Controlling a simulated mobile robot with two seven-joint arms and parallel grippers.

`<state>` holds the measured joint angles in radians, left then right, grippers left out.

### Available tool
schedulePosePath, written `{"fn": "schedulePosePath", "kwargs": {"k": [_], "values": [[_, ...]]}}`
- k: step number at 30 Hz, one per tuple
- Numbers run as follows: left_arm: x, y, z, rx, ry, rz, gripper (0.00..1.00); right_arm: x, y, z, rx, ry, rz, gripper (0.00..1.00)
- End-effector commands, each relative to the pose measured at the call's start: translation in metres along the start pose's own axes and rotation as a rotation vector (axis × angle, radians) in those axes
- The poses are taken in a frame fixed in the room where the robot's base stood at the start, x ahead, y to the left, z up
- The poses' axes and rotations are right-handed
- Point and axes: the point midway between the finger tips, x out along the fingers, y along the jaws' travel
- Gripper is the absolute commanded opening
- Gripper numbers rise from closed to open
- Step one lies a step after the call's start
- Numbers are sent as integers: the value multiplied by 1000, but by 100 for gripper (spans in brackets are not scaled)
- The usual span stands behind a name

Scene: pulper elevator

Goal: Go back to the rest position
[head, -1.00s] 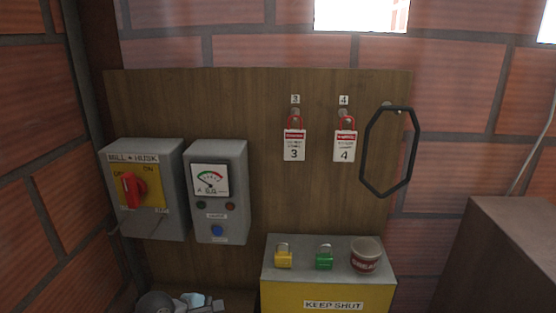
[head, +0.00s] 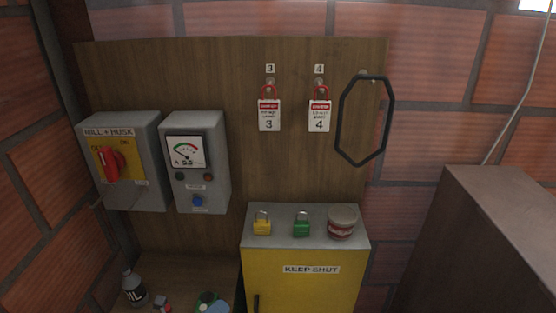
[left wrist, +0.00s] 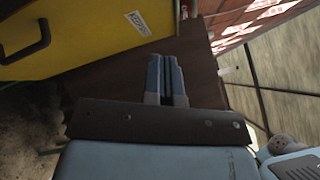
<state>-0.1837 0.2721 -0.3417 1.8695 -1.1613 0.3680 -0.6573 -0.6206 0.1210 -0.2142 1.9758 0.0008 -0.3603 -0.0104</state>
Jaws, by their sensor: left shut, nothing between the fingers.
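My left gripper (left wrist: 166,60) shows in the left wrist view with its two blue-grey fingers together and nothing between them. It is over a dark brown surface (left wrist: 110,85), apart from the yellow cabinet (left wrist: 85,30) at the upper left of that view. In the head view I cannot clearly make out the left gripper. My right gripper is in neither view.
The head view shows a wooden board with a switch box (head: 125,165), a meter box (head: 197,165), two red tags and a black loop (head: 343,130). Two padlocks and a tin (head: 341,222) stand on the yellow cabinet (head: 300,290). A bottle (head: 134,289) stands lower left. A brown block (head: 500,230) is at right.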

Motion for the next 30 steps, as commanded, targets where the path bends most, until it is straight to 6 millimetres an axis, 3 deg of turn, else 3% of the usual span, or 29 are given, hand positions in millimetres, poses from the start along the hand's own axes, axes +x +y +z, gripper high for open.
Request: {"fn": "schedulePosePath", "kwargs": {"k": [1, 5, 9, 15, 20, 30], "values": [[-15, 8, -3, -211, -94, 35, 0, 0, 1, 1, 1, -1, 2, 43], [-60, 40, -12, -789, -358, 132, 0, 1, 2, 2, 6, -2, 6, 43], [-114, 78, -43, -1363, -630, 236, 0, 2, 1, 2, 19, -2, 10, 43], [-168, 102, -95, -1898, -899, 337, 0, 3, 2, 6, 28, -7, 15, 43], [-181, 105, -111, -2041, -973, 364, 0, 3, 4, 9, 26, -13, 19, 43], [-181, 105, -112, -2046, -974, 364, 0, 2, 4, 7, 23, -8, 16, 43]]}}
